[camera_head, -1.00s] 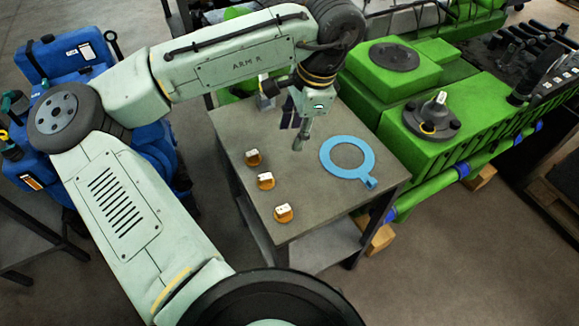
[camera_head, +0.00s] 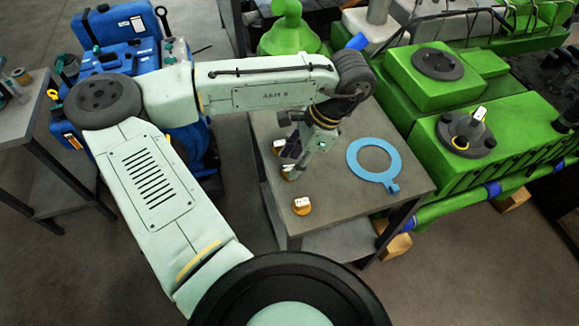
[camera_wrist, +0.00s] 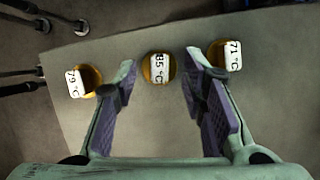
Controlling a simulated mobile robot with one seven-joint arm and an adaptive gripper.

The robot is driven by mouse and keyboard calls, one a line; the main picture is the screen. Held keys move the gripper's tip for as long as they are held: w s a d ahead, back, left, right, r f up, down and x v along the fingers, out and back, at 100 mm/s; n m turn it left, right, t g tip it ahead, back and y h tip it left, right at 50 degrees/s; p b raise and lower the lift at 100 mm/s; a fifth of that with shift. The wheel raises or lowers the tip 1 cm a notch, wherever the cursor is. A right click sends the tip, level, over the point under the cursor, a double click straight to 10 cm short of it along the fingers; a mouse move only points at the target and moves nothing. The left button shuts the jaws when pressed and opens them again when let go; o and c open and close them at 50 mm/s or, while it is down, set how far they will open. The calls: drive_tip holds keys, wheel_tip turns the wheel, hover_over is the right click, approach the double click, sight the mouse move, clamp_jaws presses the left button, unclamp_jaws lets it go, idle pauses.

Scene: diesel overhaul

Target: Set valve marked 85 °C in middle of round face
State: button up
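The valve marked 85 °C (camera_wrist: 158,68) is a round amber piece with a white label, lying on the grey table (camera_head: 345,215). In the wrist view it sits between and slightly beyond my gripper's fingertips (camera_wrist: 161,76), apart from both. My gripper is open and empty. In the head view, my gripper (camera_head: 294,165) is low over the middle valve of the row and partly hides it. A dark round face (camera_head: 437,64) lies on a green block. Another dark round flange (camera_head: 480,152) bears an upright piece with a white label.
Valves marked 79 °C (camera_wrist: 86,82) and 71 °C (camera_wrist: 222,58) lie either side, close to my fingers. A flat blue ring with a tab (camera_head: 391,187) lies at the table's right. The green engine (camera_head: 415,110) stands right of the table.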

drive_tip(key=shift+x, duration=0.9)
drive_tip(key=shift+d, duration=0.1)
drive_tip(key=shift+c, duration=0.3)
clamp_jaws()
